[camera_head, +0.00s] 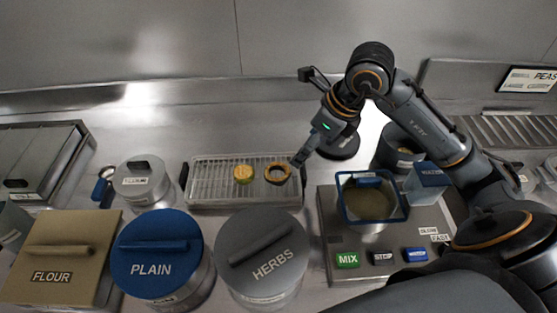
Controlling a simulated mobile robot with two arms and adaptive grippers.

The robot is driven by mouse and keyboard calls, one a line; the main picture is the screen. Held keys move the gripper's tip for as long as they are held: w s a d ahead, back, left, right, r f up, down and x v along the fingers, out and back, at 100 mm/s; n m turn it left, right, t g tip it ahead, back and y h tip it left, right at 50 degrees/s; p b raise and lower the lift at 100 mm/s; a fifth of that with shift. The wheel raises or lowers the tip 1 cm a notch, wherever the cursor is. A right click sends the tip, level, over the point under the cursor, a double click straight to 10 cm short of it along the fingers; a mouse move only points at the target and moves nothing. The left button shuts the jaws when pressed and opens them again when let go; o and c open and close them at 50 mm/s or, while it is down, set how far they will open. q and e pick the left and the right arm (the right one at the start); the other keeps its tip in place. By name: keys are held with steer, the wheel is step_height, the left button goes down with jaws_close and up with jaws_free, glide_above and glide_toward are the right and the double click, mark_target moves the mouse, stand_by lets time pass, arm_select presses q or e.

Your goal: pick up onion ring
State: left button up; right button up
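The onion ring (277,173) is a golden-brown ring. It lies on the right part of a wire rack in a metal tray (222,206). My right gripper (298,161) comes in from the right, with its fingertips at the ring's upper right edge. The fingers are small and seen from the side, so I cannot tell whether they are apart or touch the ring. My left gripper is not in view.
A round yellow piece (243,174) lies on the rack left of the ring. Lidded PLAIN (158,262) and HERBS (262,255) containers and a FLOUR box (58,262) stand in front. A blue-rimmed pot (371,222) stands on the mixer base right of the tray.

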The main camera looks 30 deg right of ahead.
glide_toward(277, 176)
steer(key=s+r, duration=0.1)
steer(key=s, duration=0.1)
steer(key=shift+w+d+f+p, duration=0.15)
steer(key=shift+w+f+p, duration=0.45)
steer(key=shift+w+f, duration=0.25)
steer(key=shift+p+x, duration=0.6)
steer(key=shift+x, duration=0.35)
steer(key=x, duration=0.1)
steer(key=p+x, duration=0.1)
steer(key=x, duration=0.1)
steer(key=shift+w+a+f, duration=0.1)
steer(key=shift+w+a, duration=0.15)
steer(key=shift+a, duration=0.05)
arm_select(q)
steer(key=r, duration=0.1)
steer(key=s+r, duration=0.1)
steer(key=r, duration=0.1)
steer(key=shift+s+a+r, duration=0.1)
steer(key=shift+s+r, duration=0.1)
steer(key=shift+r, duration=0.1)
arm_select(e)
steer(key=shift+w+f, duration=0.1)
steer(key=shift+f, duration=0.15)
steer(key=c, duration=1)
